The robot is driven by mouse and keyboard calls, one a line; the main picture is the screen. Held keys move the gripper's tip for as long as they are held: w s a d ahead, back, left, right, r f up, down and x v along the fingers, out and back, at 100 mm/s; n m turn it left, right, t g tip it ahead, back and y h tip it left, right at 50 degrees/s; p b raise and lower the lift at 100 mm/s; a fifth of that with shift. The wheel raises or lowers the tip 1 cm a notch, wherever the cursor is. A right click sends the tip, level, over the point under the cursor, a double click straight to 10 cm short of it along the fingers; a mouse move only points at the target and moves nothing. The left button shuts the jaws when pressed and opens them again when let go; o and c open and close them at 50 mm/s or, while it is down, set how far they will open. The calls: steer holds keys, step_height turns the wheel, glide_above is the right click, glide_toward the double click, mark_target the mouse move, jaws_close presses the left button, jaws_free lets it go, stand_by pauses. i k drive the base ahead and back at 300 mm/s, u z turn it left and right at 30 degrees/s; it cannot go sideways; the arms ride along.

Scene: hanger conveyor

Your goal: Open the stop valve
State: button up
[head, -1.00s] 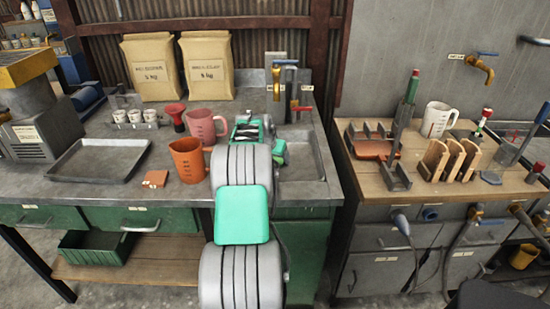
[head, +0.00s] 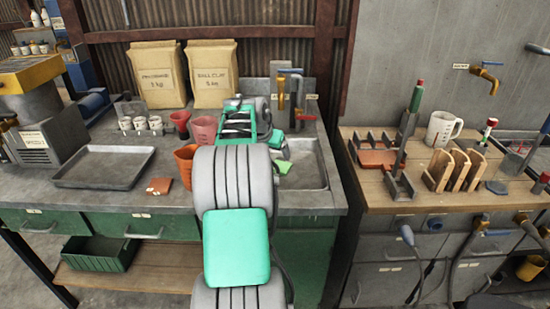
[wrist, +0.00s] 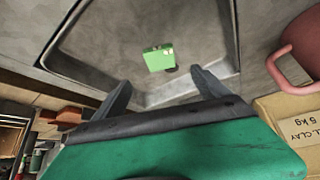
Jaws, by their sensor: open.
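Several valves and taps show, and I cannot tell from the pictures which one is the stop valve. A wall tap (head: 491,80) with a blue lever has a small unreadable label beside it. Sink taps (head: 293,95) with blue and red handles stand behind the sink, partly hidden by my arm. A brass valve (head: 480,222) with a blue lever sits low on the right cabinet front. My gripper (wrist: 160,80) is open and empty above the sink (wrist: 92,52). A green block (wrist: 159,58) lies in the sink beyond the fingertips. My arm largely hides the gripper in the head view.
Orange (head: 184,166) and pink (head: 203,130) jugs stand left of my arm, near a metal tray (head: 103,167). Two clay bags (head: 212,74) stand behind. The right bench holds a wooden rack (head: 455,170), a white jug (head: 441,128) and upright tools. A floor gap separates the benches.

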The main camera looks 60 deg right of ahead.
mark_target(298, 117)
steer(key=z, duration=2.3)
